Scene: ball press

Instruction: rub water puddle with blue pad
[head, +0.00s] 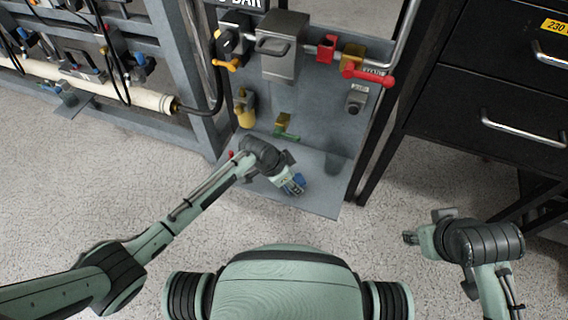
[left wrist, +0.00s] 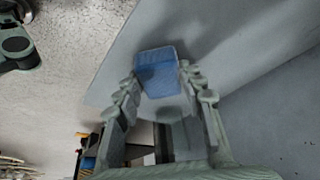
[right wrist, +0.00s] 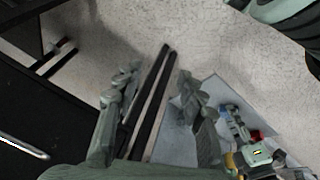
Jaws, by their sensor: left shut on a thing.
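The blue pad (head: 299,181) is at the tip of my left gripper (head: 293,187), over the grey base plate (head: 322,205) of the press panel. In the left wrist view the blue pad (left wrist: 158,73) sits between the fingers, which are shut on it. I cannot tell whether the pad touches the plate. A darker patch (head: 338,163) lies on the plate to the right of the pad; I cannot tell whether it is the water puddle or a shadow. My right gripper (head: 410,238) is open and empty above the floor, with its fingers apart in the right wrist view (right wrist: 158,85).
The upright panel behind the plate carries a red-handled valve (head: 368,76), a green-handled valve (head: 286,132) and a yellow fitting (head: 245,108). A black drawer cabinet (head: 500,95) stands at the right. A pipe rack (head: 95,80) stands at the left. The speckled floor in front is clear.

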